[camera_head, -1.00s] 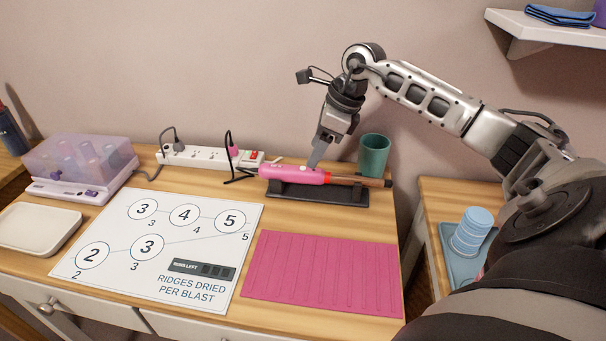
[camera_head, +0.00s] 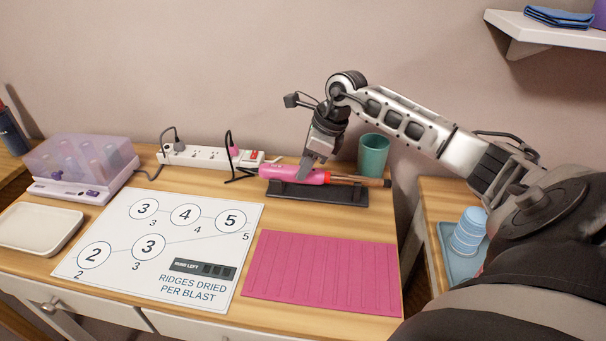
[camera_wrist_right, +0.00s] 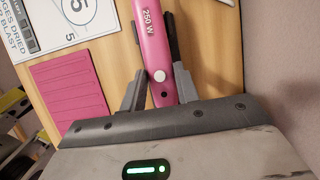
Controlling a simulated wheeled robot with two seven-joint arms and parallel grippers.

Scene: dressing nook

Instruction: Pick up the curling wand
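The curling wand, with a pink handle (camera_head: 283,174), a red collar and a brown barrel, lies along a low black stand (camera_head: 335,196) at the back right of the table. My right gripper (camera_head: 303,175) reaches down over the handle. In the right wrist view, the pink handle (camera_wrist_right: 153,40), marked 250 W, runs between its two fingers (camera_wrist_right: 157,65). The fingers lie close against both sides of the handle. The wand still rests at the stand. My left gripper is not in view.
A green cup (camera_head: 373,155) stands close behind the wand. A white power strip (camera_head: 205,158) with cords is to its left. A pink mat (camera_head: 322,272) and a numbered white board (camera_head: 160,245) lie in front. A purple-lidded box (camera_head: 80,165) is at far left.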

